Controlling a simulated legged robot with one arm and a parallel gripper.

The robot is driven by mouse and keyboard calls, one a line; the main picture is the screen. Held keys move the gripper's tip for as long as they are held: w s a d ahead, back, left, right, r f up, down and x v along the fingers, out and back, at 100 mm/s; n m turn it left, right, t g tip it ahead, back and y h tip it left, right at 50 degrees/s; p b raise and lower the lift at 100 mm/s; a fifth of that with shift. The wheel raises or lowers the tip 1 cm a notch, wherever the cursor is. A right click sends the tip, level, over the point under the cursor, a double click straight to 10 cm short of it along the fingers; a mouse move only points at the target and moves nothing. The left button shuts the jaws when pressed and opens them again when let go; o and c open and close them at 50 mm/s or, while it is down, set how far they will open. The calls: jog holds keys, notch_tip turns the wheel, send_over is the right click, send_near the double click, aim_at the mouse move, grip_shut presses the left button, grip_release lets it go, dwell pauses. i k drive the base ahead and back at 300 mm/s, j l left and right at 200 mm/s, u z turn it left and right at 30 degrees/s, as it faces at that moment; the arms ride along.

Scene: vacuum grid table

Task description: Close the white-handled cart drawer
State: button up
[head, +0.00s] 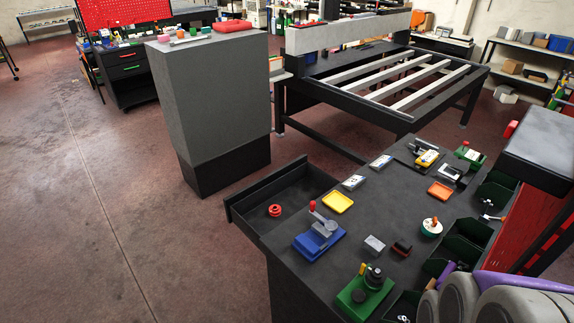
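A dark drawer (262,188) stands pulled out from the upper left side of a black-topped cart (385,205). Its front panel faces away from me, so no white handle shows. A small red round part (274,210) appears to lie inside the drawer. Grey rounded forms with a purple bar at the lower right may be parts of my arm. My gripper's fingers cannot be made out in this view.
A tall grey cabinet (208,95) stands just beyond the drawer, with a floor gap between. The cart top holds a blue device (320,238), a yellow tray (338,203), a green device (364,293) and dark bins. Open floor (110,200) lies to the left.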

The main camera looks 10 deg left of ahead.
aim_at(292, 185)
jog(key=i+j+z, duration=0.1)
jog(key=z, duration=0.25)
jog(key=j+z, duration=0.8)
jog(key=j, duration=0.5)
jog(key=j+z, duration=0.15)
jog(key=j, duration=0.45)
jog(key=k+j+z, duration=0.15)
jog(key=j, duration=0.45)
jog(key=k+j+z, duration=0.15)
jog(key=j, duration=0.5)
jog(key=k+j, duration=0.1)
jog(key=j, duration=0.45)
jog(key=k+j, duration=0.1)
jog(key=j, duration=0.45)
jog(key=k+j, duration=0.1)
jog(key=j, duration=0.45)
jog(key=k+j, duration=0.1)
jog(key=j, duration=0.4)
jog(key=k+j+z, duration=0.1)
jog(key=z, duration=0.25)
jog(key=k+j+z, duration=0.1)
jog(key=z, duration=0.25)
jog(key=k, duration=0.05)
